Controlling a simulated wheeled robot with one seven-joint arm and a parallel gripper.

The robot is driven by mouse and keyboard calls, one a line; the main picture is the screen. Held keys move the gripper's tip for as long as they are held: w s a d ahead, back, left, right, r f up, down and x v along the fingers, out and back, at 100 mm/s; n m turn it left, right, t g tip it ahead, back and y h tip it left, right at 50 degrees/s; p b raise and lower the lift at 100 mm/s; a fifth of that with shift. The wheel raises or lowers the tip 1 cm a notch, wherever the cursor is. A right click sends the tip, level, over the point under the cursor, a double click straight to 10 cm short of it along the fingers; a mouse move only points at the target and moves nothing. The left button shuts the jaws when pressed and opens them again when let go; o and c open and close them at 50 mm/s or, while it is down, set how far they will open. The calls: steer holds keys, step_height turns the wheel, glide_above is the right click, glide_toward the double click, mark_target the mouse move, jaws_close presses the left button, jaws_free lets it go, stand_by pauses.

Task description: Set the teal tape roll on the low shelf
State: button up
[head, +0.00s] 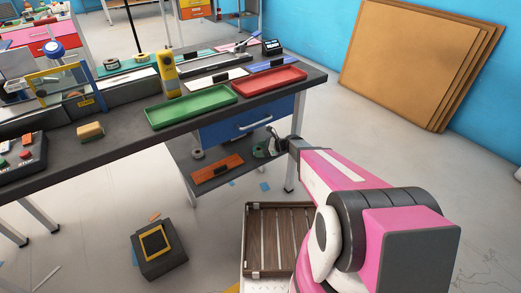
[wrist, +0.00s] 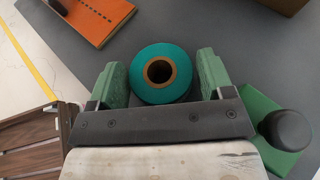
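The teal tape roll (wrist: 148,83) with a brown core stands between the two green fingers of my gripper (wrist: 163,75) in the wrist view, over the dark grey low shelf (wrist: 180,22). A thin gap shows at the right finger; the left finger is very close to the roll or touching it. The fingers look open around it. In the head view my gripper (head: 266,149) is over the right part of the low shelf (head: 240,186), under the workbench. There the arm and fingers mostly hide the roll.
An orange flat item (head: 217,169) and a small grey roll (head: 197,154) lie left on the shelf. A green piece with a black knob (wrist: 285,130) is close right of my gripper. A blue drawer (head: 250,122) hangs above.

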steer(key=shift+o, duration=1)
steer(key=shift+d+r, duration=0.15)
steer(key=shift+r, duration=0.05)
steer(key=v, duration=1.1)
steer(key=s+d+r+n+g+h, duration=0.1)
steer(key=s+d+r+n+h, duration=0.3)
steer(key=s+n, duration=0.4)
steer(key=s+d+r+n+g+h, duration=0.1)
steer(key=s+d+r+n+h, duration=0.3)
steer(key=s+n+h, duration=0.5)
steer(key=r+n, duration=0.1)
steer(key=n, duration=0.2)
steer(key=shift+r+g, duration=0.3)
steer(key=shift+r, duration=0.05)
